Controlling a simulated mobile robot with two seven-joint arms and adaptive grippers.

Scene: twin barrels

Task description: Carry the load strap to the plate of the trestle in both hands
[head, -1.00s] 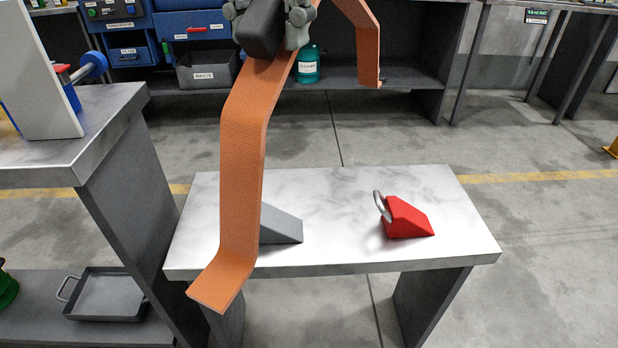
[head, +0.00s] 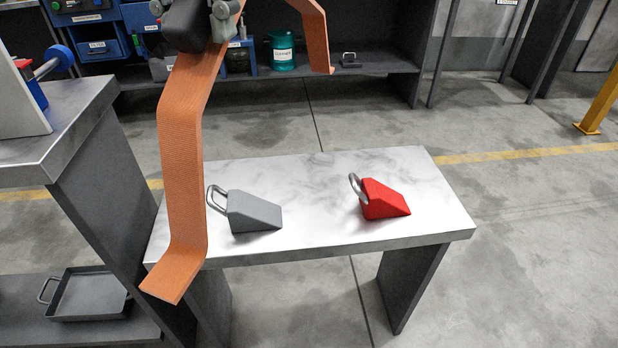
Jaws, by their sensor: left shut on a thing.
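The load strap (head: 182,150) is a long orange ribbed band, bent in several places. My left gripper (head: 215,22) is shut on its upper part at the top edge of the head view. One length hangs down in front of the left end of the light-topped table, its foot (head: 175,273) bent toward the lower left. The other length (head: 315,35) drops at the upper right, in front of the back shelf. The strap's top runs out of view. My right gripper is not in view. I cannot tell which thing is the trestle's plate.
A grey wedge (head: 254,212) and a red wedge (head: 382,200), each with a ring handle, sit on the light-topped table (head: 310,175). A darker bench (head: 60,120) stands at left, a tray (head: 88,294) below. A yellow post (head: 602,98) stands right; floor there is clear.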

